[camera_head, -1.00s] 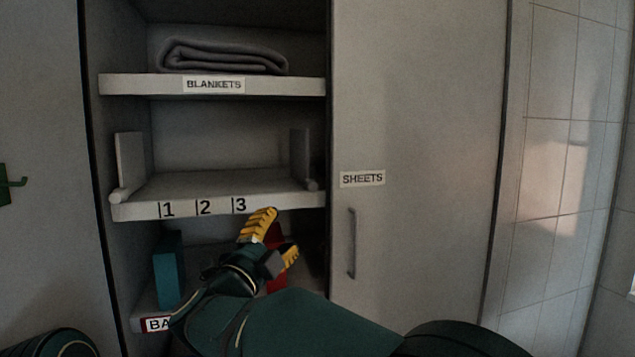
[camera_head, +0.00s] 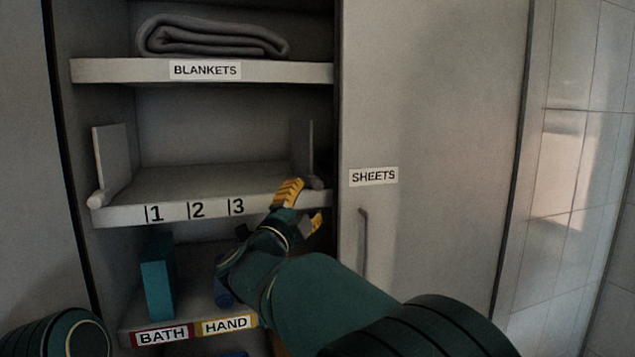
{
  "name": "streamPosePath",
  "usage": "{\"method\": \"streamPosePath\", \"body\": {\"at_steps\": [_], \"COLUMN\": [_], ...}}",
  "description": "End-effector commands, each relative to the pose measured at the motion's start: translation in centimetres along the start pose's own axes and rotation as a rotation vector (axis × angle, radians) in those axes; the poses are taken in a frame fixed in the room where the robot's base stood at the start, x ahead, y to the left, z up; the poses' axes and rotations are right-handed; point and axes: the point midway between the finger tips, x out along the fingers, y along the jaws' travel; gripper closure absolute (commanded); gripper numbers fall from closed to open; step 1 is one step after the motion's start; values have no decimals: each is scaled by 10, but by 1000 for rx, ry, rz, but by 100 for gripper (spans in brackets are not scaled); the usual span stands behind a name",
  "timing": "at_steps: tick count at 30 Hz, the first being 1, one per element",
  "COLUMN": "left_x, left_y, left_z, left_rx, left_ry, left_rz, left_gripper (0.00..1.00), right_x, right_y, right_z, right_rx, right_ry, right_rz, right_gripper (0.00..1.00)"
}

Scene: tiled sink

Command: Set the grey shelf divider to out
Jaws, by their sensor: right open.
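The grey shelf divider (camera_head: 301,146) stands upright at the right end of the numbered middle shelf (camera_head: 120,216), with a rounded knob (camera_head: 315,183) at its front foot. A paler divider (camera_head: 111,160) stands at the shelf's left end, with its own knob at the front. My right gripper (camera_head: 303,207) has yellow fingertips, is open and empty, and is at the shelf's front edge, just below and left of the grey divider's knob. I cannot tell whether a fingertip touches the shelf. My left gripper is out of view.
A folded grey blanket (camera_head: 212,38) lies on the BLANKETS shelf (camera_head: 110,71) above. A teal box (camera_head: 157,276) stands on the BATH/HAND shelf below. A closed SHEETS door (camera_head: 430,130) with a vertical handle (camera_head: 363,242) is at the right.

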Motion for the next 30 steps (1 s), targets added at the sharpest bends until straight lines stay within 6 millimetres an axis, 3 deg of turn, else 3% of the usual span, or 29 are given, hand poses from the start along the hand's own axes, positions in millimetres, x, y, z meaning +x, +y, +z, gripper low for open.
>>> {"method": "streamPosePath", "body": {"at_steps": [3, 9, 15, 24, 29, 30], "left_x": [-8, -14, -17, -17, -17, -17], "left_y": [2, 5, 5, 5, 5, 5], "left_z": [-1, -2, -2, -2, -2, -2], "left_rx": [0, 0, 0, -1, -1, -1], "left_ry": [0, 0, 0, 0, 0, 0], "left_rz": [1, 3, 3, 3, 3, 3], "left_gripper": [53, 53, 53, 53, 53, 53], "right_x": [24, 52, 64, 65, 65, 65], "right_y": [-1, -1, 0, 0, 0, 0], "right_z": [-1, -1, 0, 0, 0, 0], "right_rx": [-1, 0, 0, 0, 1, 1], "right_ry": [3, 2, 1, 0, 0, 0], "right_rz": [-1, 0, 0, 0, 0, 0], "right_gripper": [44, 44, 44, 45, 100, 100]}}
